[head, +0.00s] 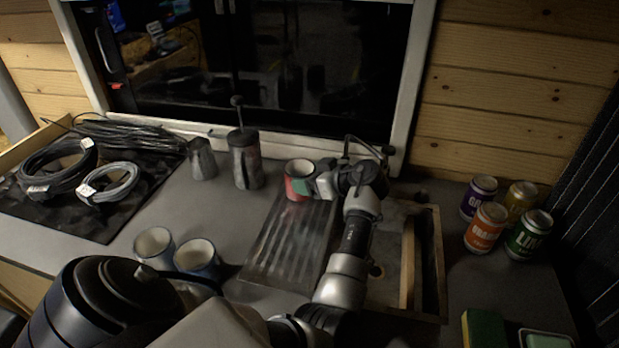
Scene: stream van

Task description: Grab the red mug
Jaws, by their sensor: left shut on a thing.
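The red mug (298,170) stands upright at the back of the counter, at the top end of the ribbed drainer, in front of the window. My left gripper (309,186) is at the mug's right front side, shut on it. The fingers and a green patch cover part of the mug's front, so the exact contact is hard to see. My right gripper is not in view.
Two blue mugs (155,243) (197,256) stand front left. A moka pot (201,160) and a French press (245,161) stand left of the red mug. Coiled cables (60,170) lie far left. Several cans (485,228) stand at right, beyond the sink (434,262).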

